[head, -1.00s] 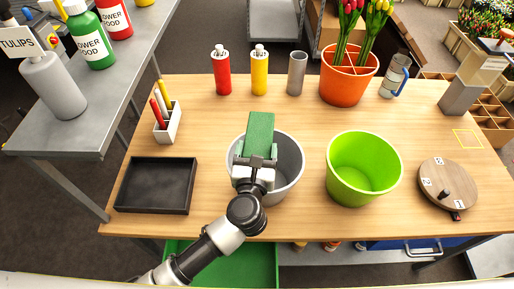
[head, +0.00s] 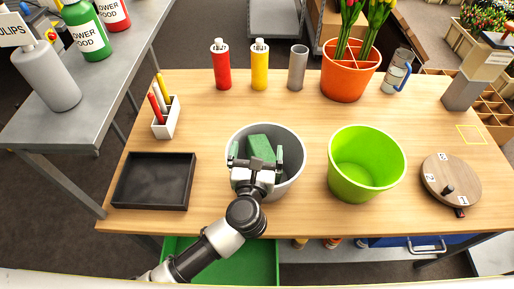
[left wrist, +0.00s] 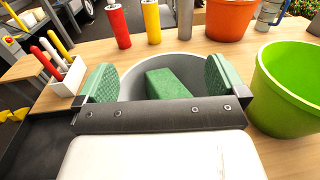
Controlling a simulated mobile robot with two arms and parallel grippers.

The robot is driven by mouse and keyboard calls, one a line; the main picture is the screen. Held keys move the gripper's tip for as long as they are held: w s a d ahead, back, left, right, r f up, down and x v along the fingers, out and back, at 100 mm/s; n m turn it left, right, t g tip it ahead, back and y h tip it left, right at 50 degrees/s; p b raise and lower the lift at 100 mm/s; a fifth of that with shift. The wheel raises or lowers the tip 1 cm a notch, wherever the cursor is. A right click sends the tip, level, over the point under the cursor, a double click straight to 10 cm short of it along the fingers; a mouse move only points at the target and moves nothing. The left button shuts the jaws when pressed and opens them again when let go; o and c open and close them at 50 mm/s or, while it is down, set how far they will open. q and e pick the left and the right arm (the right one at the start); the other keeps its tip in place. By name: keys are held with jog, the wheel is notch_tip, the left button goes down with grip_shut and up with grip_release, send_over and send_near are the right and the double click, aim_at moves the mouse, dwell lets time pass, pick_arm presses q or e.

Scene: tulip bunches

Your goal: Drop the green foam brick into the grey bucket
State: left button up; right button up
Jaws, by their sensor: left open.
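The green foam brick (head: 261,148) is inside the grey bucket (head: 295,150), below the rim. The left wrist view also shows the brick (left wrist: 173,84) within the bucket (left wrist: 188,62), between my fingers and apart from both. My left gripper (head: 255,158) is open over the near part of the bucket. Its green-padded fingers (left wrist: 160,80) are spread wide with nothing between them at their own height. The brick's lower part is hidden by the gripper. My right gripper is not in view.
A lime green bucket (head: 366,165) stands right of the grey one. A black tray (head: 153,182) and a pen holder (head: 166,120) are at the left. Red (head: 221,66) and yellow (head: 259,66) bottles stand behind. A round wooden board (head: 450,180) is at the right.

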pick_arm(q)
jog(key=s+a+b, duration=0.1)
jog(key=s+b, duration=0.1)
jog(key=s, duration=0.7)
jog(key=shift+s+b, duration=0.3)
jog(key=shift+s, duration=0.1)
